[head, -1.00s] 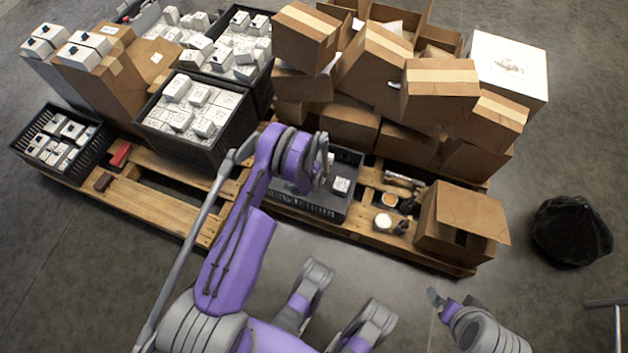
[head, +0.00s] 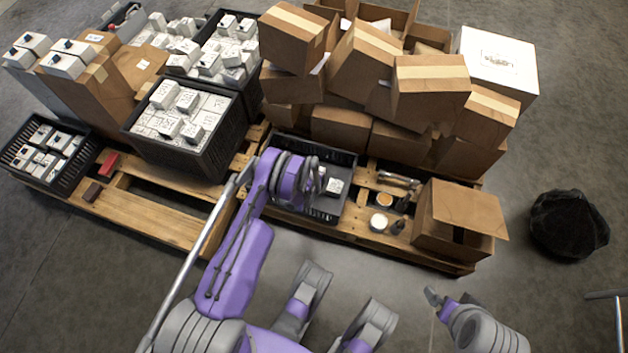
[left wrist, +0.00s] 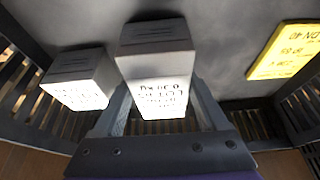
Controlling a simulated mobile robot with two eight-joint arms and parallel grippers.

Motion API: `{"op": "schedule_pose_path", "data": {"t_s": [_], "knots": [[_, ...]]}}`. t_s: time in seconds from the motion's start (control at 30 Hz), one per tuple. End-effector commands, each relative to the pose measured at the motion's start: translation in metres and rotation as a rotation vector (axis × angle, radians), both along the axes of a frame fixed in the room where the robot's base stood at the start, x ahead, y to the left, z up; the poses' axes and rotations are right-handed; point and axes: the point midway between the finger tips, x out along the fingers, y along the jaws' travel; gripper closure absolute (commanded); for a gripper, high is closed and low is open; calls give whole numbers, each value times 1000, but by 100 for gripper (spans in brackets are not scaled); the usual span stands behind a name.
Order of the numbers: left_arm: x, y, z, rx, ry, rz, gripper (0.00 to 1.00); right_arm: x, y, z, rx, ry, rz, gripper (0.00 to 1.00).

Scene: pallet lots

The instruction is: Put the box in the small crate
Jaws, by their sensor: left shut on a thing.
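The small crate (head: 347,207) is a low black crate on the pallet, in front of the stacked cartons. My left gripper (left wrist: 158,105) is inside it, shut on a white box (left wrist: 158,68) with printed lettering. I cannot tell whether this box touches the crate floor. Another white box (left wrist: 80,80) lies beside it in the crate; a white box (head: 334,187) also shows there in the head view. My left wrist hides part of the crate and the fingertips in the head view. My right gripper (head: 435,297) is low at the right, away from the pallet; its jaws are unclear.
A taller black crate (head: 205,160) full of white boxes stands to the left. Brown cartons (head: 430,90) are piled behind.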

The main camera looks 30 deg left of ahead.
Motion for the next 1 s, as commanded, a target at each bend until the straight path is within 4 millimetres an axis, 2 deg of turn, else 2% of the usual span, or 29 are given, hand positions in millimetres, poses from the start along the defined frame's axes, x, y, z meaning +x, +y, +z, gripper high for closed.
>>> {"op": "schedule_pose_path", "data": {"t_s": [0.07, 0.1, 0.2, 0.47, 0.57, 0.67, 1.0], "knots": [[0, 0, -3, 0, 0, 0, 100, 0, 0, 0, 0, 0, 0, 0], [0, 0, -2, 0, 0, 0, 20, 0, 0, 0, 0, 0, 0, 0], [0, 0, -2, 0, 0, 0, 2, 0, 0, 0, 0, 0, 0, 0], [0, 0, -1, 0, 0, 0, 0, 0, 0, 0, 0, 0, 0, 0], [-1, 0, 5, 0, 0, 0, 0, 0, 0, 1, 0, 0, 0, 0], [-7, -1, 19, 0, 0, 0, 0, -1, 0, 4, 0, 1, 0, 0], [-34, -8, 86, 0, 0, 0, 0, -4, 0, 18, 0, 1, 0, 0]]}}
